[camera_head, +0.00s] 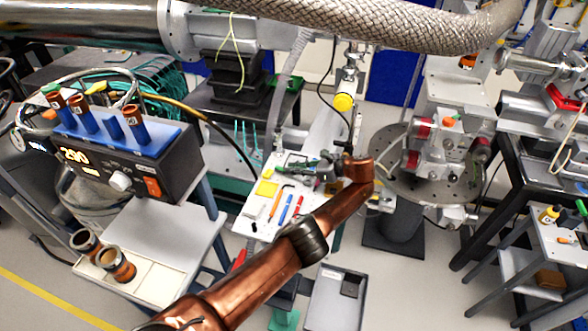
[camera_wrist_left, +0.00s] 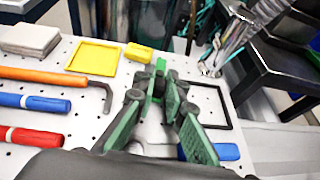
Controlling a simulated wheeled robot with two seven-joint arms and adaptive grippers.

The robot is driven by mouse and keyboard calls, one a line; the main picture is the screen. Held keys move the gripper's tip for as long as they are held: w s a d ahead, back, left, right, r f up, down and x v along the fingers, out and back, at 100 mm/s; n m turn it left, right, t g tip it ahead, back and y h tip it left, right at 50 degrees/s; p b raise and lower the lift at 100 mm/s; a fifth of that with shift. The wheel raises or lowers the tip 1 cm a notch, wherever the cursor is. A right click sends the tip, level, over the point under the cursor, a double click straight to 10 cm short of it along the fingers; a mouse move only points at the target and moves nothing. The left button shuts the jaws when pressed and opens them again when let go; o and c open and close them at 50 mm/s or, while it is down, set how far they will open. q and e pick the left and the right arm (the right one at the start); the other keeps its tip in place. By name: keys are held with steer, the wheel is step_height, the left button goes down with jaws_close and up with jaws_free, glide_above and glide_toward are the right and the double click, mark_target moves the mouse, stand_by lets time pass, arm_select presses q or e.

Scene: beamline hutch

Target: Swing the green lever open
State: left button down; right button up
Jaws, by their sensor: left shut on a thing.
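My left arm reaches in from the bottom of the head view. Its left gripper (camera_head: 322,170) is low over the white pegboard (camera_head: 258,212). My right gripper is in neither view.
The pegboard holds an orange-handled hex key (camera_wrist_left: 45,76), a blue tool (camera_wrist_left: 35,102), a red tool (camera_wrist_left: 30,137), a yellow tray (camera_wrist_left: 93,57) and a black frame (camera_wrist_left: 205,102). A round metal table (camera_head: 385,178) stands right; a controller box (camera_head: 125,155) stands left.

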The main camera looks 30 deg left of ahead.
arm_select(q)
steer(key=c, duration=2)
jaws_free()
steer(key=shift+o, duration=0.2)
steer(key=shift+r, duration=0.1)
step_height(320, 180, up, 10)
